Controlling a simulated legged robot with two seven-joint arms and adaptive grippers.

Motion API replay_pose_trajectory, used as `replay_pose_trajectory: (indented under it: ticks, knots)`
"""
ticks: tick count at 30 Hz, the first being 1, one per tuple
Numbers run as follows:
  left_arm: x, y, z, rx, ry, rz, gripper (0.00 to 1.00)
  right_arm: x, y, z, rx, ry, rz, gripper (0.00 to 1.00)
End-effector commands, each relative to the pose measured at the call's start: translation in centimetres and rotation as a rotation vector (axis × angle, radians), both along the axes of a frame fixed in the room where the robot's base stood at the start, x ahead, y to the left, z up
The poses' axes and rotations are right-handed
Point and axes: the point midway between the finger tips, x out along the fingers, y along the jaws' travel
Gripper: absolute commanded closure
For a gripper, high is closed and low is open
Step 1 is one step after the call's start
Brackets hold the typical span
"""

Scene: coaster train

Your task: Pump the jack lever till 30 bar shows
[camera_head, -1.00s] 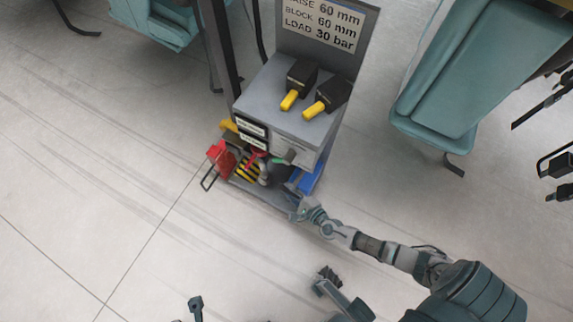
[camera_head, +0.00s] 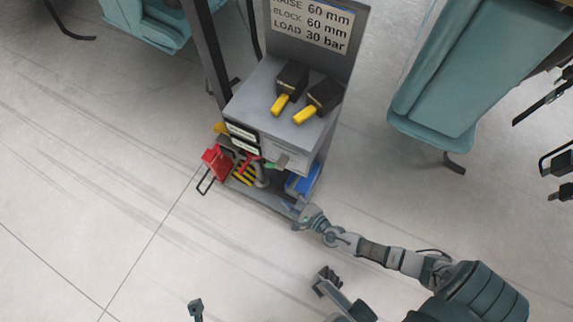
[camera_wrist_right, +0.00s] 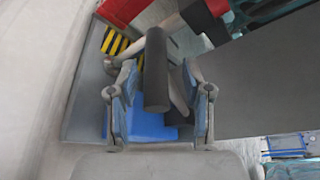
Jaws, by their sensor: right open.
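A dark cylindrical handle (camera_wrist_right: 155,75), which looks like the jack lever's grip, stands between my right gripper's two fingers in the wrist view. My right gripper (camera_wrist_right: 163,105) is open, one finger on each side of the handle; whether either touches it I cannot tell. In the head view the right gripper (camera_head: 303,214) is low at the front right corner of the grey cart (camera_head: 262,92). The cart's sign (camera_head: 315,22) reads "RAISE 60 mm, BLOCK 60 mm, LOAD 30 bar". I can make out no pressure reading.
A blue block (camera_head: 301,181) lies in the cart's lower bay, beside black and yellow stripes (camera_head: 245,174). A red part (camera_head: 215,160) with a wire loop is at the left. Two yellow-handled black boxes (camera_head: 291,80) sit on top. Teal seats flank the cart; front floor is open.

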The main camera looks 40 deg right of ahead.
Motion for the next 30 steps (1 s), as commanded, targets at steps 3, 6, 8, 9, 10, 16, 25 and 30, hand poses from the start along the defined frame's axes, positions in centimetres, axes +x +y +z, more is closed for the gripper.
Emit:
replay_pose_trajectory:
  ticks: [3,6,8,9,10,16,25,30]
  knots:
    - [0.0,0.2,0.0,-0.001,0.0,0.0,0.61,-2.8,0.0,0.6,-0.001,0.004,0.0,0.5]
    - [0.0,0.3,-0.1,-0.002,0.001,0.0,0.61,-5.0,0.0,1.2,-0.005,0.005,0.001,0.5]
    - [0.0,0.3,-0.1,-0.002,0.001,0.0,0.61,-6.2,-0.1,1.5,-0.006,0.004,0.0,0.5]
    - [0.0,0.2,-0.1,-0.002,0.002,0.0,0.61,-6.9,-0.1,1.8,-0.005,0.003,0.0,0.5]
    - [0.1,0.2,-0.1,-0.001,0.001,-0.001,0.61,-7.5,-0.2,1.8,-0.005,0.004,0.001,0.5]
    - [0.1,0.0,-0.1,0.002,0.001,0.0,0.61,-9.5,-0.3,2.4,-0.004,0.002,-0.001,0.5]
    - [0.2,0.0,-0.1,0.001,0.003,0.0,0.61,-9.7,-0.3,2.5,-0.005,0.002,-0.001,0.5]
    - [0.4,0.0,-0.2,0.002,0.005,0.0,0.61,-9.7,-0.2,2.5,-0.005,0.002,-0.001,0.5]
